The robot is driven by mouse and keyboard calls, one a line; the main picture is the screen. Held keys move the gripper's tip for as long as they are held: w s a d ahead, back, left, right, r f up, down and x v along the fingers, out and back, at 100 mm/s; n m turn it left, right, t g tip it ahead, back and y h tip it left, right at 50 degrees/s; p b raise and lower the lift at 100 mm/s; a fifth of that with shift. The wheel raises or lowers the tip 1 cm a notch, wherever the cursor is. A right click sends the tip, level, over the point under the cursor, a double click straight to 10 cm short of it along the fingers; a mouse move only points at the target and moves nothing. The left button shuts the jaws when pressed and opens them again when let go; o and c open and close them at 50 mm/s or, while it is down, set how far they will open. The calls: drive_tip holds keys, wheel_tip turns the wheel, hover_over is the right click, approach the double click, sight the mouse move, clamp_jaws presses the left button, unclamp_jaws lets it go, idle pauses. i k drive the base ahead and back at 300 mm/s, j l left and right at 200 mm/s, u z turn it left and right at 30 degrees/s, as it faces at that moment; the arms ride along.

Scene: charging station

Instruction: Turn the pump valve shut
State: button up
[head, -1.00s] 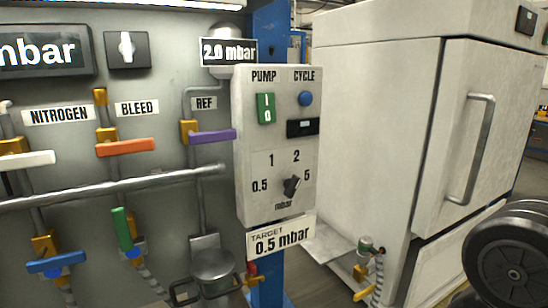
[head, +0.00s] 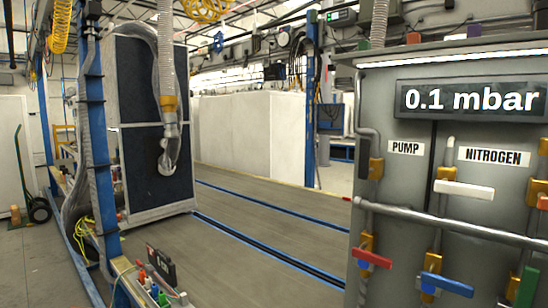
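The PUMP label (head: 405,147) is on the grey panel (head: 402,215) at the right of the head view. Left of the label, a pipe runs down to a brass valve body (head: 376,168) near the panel's left edge. I cannot clearly make out its handle or which way it points. Lower on that side, a red handle (head: 371,258) sits slightly tilted on another brass valve. My gripper is not in view.
The white NITROGEN handle (head: 465,190) lies crosswise, with a blue handle (head: 447,284) below. The display (head: 470,100) reads 0.1 mbar. A rail (head: 440,218) crosses the panel front. Open floor (head: 250,235) with blue strips lies to the left.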

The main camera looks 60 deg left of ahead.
sight(364, 170)
drive_tip(key=u, duration=1.45)
